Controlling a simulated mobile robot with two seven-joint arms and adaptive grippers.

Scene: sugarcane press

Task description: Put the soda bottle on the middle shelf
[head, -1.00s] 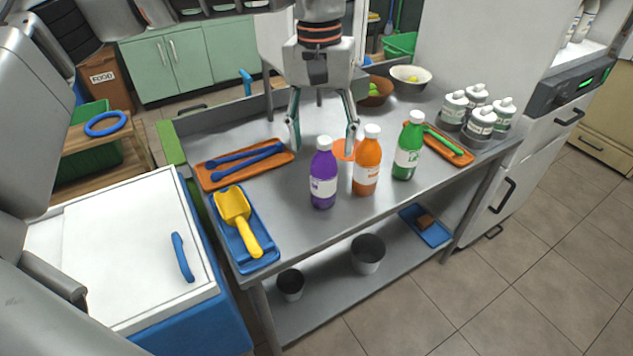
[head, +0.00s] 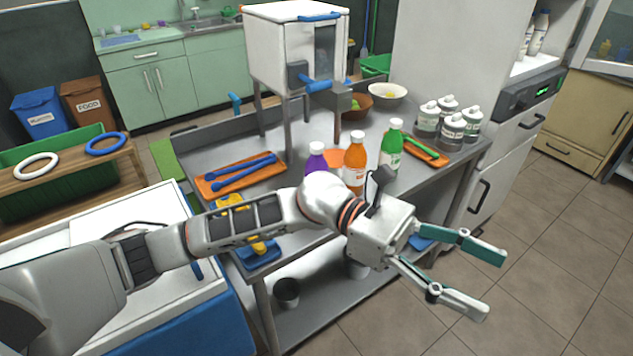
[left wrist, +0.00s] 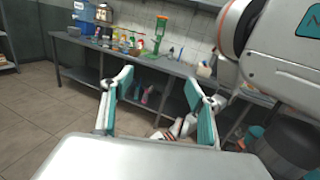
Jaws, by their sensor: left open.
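Three soda bottles stand upright in a row on a steel table: a purple one (head: 316,160), partly hidden by my left arm, an orange one (head: 355,163) and a green one (head: 391,146). Which one is meant cannot be told. My left gripper (head: 482,281) is open and empty. It reaches past the table's front edge, in front of and to the right of the bottles, with its fingers pointing right. In the left wrist view its two fingers are spread with nothing held. My right gripper is not in view. I cannot tell which surface is the middle shelf.
A white press (head: 290,50) stands at the table's back. Several grey-white bottles (head: 452,127) stand at its right end. An orange tray (head: 205,185) holds blue tools. The lower shelf (head: 310,317) holds a dark cup (head: 286,292). The floor (head: 560,220) at right is clear.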

